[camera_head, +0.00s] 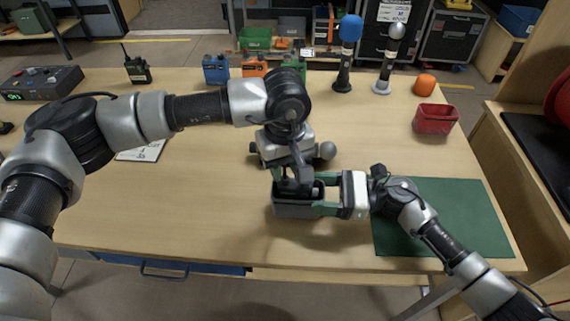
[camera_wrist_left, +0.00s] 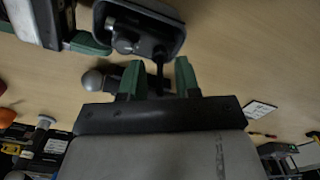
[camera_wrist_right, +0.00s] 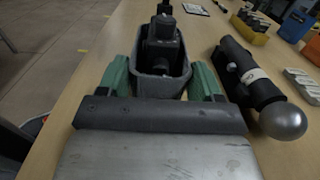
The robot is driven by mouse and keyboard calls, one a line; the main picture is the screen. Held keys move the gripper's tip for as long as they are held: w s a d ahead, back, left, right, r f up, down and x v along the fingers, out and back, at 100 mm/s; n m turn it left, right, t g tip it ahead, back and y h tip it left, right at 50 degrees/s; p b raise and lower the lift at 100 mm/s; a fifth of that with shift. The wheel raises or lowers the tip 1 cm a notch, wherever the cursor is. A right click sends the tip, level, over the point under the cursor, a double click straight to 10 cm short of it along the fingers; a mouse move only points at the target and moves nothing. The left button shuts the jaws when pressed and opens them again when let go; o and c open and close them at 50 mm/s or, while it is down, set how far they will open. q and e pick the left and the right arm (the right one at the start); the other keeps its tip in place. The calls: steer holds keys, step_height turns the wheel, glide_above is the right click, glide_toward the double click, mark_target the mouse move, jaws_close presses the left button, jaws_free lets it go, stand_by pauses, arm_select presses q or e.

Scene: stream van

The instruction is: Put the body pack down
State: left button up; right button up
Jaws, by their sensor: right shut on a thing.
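A dark body pack (camera_wrist_left: 125,35) with knobs and a thin black antenna sits in a grey open-topped holder (camera_head: 297,211). My right gripper (camera_wrist_right: 160,85) is shut on the holder, with one green finger on each side, over the front middle of the table. The pack also shows inside the holder in the right wrist view (camera_wrist_right: 160,50). My left gripper (camera_wrist_left: 158,80) is open above it. The antenna shows between its fingers, apart from both as far as I can see. Whether the holder's base touches the table is unclear.
A black microphone with a silver ball head (camera_wrist_right: 283,122) lies just behind the holder. A green mat (camera_head: 455,215) covers the right front. A red bin (camera_head: 436,119), an orange ball (camera_head: 424,85) and two upright microphones (camera_head: 346,60) stand behind. Bare tabletop lies front left.

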arm_select(q)
step_height(320, 180, up, 12)
steer(key=shift+r, duration=0.15)
stand_by(0.3)
arm_select(e)
steer(key=o, duration=1)
